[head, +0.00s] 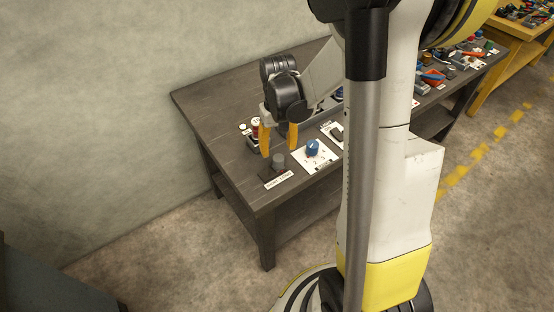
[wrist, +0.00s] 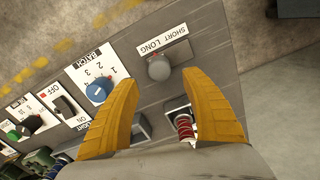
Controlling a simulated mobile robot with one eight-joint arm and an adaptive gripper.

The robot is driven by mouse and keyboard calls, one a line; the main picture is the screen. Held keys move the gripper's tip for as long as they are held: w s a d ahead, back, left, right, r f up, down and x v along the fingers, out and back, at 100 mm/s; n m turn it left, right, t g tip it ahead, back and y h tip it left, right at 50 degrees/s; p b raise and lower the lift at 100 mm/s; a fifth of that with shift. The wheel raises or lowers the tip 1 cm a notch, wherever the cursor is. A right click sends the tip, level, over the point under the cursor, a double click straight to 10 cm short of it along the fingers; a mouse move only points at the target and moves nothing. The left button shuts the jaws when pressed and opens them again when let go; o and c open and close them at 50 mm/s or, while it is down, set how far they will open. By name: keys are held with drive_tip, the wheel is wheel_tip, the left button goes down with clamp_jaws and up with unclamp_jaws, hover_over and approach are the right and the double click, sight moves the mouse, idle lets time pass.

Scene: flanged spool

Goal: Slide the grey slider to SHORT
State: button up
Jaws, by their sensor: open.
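The grey slider (head: 278,160) is a rounded knob on a small dark base at the near end of the workbench. In the wrist view its knob (wrist: 159,67) is ahead of the finger gap. A white label (head: 278,179) beside it reads SHORT and LONG; it also shows in the wrist view (wrist: 162,41). The knob stands toward the LONG end of its base. My gripper (head: 278,149) has two orange fingers spread apart, with nothing between them. It hangs just above the slider in the head view; in the wrist view the fingertips (wrist: 160,79) flank the knob's near side, apart from it.
A blue BATCH dial (head: 312,147) on a white plate is next to the slider. A switch (wrist: 63,106) and a green button (wrist: 31,123) lie farther along. A red part with a coil (wrist: 184,126) is near the right finger. Bare bench top surrounds the slider's outer side.

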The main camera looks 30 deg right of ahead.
sight(278, 156)
wheel_tip(278, 156, down, 5)
drive_tip(key=shift+r+b, duration=0.15)
drive_tip(key=shift+b, duration=0.6)
clamp_jaws()
